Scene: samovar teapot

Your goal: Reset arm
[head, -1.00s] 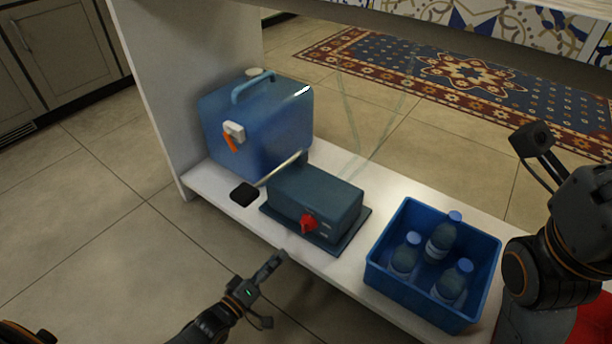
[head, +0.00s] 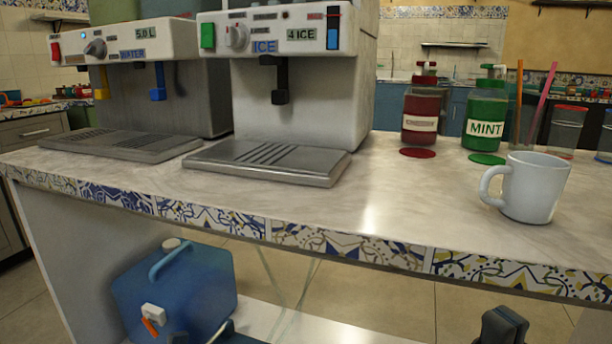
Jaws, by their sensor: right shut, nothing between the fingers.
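My right gripper (head: 503,325) shows as a dark shape at the bottom edge, right of the middle, in front of the shelf opening below the counter. Only its top part is in the picture. It is shut, with nothing seen held in it.
Two dispensers, WATER (head: 135,100) and ICE (head: 300,95), stand on the counter (head: 400,215). Right of them are a red bottle (head: 420,108), a green MINT bottle (head: 485,115) and a white mug (head: 532,188). A blue container (head: 185,290) stands on the lower shelf.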

